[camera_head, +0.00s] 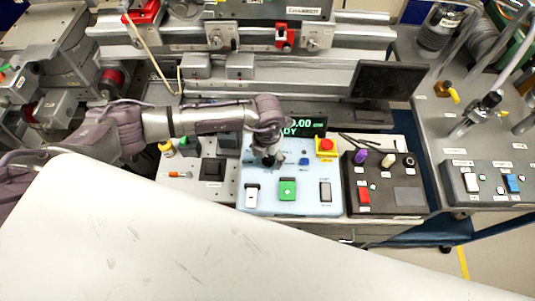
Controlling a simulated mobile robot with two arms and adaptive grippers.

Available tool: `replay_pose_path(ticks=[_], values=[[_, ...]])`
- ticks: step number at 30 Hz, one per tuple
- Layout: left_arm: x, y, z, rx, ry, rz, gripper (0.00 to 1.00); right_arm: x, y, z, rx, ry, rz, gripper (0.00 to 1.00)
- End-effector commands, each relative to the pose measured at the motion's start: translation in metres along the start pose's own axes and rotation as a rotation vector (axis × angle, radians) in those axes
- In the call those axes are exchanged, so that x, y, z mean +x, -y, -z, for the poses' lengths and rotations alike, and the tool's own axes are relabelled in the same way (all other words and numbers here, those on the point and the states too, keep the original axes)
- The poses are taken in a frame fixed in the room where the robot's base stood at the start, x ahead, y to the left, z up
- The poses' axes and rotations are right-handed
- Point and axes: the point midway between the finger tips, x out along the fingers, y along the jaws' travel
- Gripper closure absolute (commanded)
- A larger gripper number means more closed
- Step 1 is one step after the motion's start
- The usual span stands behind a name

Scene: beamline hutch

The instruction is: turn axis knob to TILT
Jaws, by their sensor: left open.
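A light-blue control panel (258,205) stands on the bench in the middle of the camera_head view. It carries a green switch (287,189), light and grey rocker switches, a small blue button (304,161) and a red button on a yellow base (326,146). A dark display (306,127) with green digits is behind it, partly covered by my gripper. My left arm reaches in from the left, and my left gripper (267,158) points down over the panel's back left part. It is open. The axis knob is not clearly visible; the gripper covers that area. I cannot tell whether they touch.
A dark box (385,197) with a purple knob (360,158) and a red switch stands right of the panel. A grey panel (200,184) with a black square is on the left. Metal rails (240,75) run behind. A separate grey bench (425,115) is at the right.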

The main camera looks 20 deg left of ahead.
Motion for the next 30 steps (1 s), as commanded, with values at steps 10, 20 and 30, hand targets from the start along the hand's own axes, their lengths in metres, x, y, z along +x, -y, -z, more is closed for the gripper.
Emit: replay_pose_path(ticks=[10,20,30], values=[[0.000,0.000,0.000,0.000,-0.001,0.000,0.49,-0.001,0.003,-0.018,0.002,0.027,0.003,1.00],[0.000,0.000,0.000,0.001,0.000,0.000,0.87,0.000,0.001,-0.011,0.002,0.017,0.001,1.00],[0.003,-0.001,-0.001,0.100,0.001,-0.001,0.87,0.014,0.001,-0.011,0.002,0.014,0.001,1.00]])
